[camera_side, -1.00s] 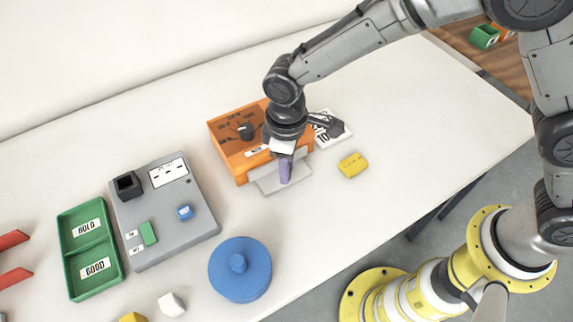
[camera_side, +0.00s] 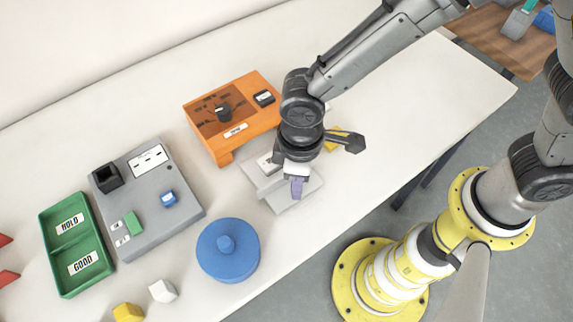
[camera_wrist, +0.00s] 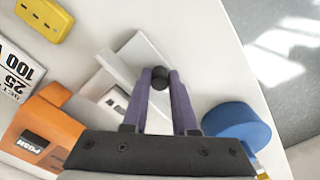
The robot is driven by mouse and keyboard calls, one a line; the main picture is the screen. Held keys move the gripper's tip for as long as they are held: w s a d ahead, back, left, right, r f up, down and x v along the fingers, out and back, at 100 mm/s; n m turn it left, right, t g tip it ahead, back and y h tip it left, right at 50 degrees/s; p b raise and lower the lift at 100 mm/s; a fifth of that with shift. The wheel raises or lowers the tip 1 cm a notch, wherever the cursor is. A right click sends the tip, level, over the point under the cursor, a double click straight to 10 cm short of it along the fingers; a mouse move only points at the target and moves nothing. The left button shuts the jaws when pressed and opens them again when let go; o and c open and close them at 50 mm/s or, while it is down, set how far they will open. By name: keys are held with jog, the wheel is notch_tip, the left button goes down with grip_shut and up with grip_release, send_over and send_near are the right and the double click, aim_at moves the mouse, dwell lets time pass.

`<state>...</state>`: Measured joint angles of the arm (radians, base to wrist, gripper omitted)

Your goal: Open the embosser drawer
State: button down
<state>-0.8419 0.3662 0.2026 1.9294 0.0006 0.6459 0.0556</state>
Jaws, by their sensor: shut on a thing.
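The embosser (camera_side: 240,110) is an orange box with a dial on top, at the middle of the table in the side view. Its light grey drawer (camera_side: 268,188) sticks well out from the front, on the table side nearer the camera. My gripper (camera_side: 297,188) points down at the drawer's front, with purple fingers. In the wrist view my gripper (camera_wrist: 160,80) is shut on the drawer's dark round handle (camera_wrist: 159,73). The drawer's pale panel (camera_wrist: 137,52) lies beyond the fingers. My wrist hides part of the drawer and embosser in the side view.
A blue round lid (camera_side: 228,252) stands near the drawer's front left. A grey panel device (camera_side: 150,205) and a green tray (camera_side: 60,270) are further left. A yellow block (camera_side: 334,140) lies behind my wrist. The table at the right is clear.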

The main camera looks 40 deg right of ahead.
jog(key=shift+w+a+r, duration=0.1)
jog(key=c, duration=1)
grip_release()
notch_tip(320, 180, up, 14)
jog(key=shift+f, duration=0.1)
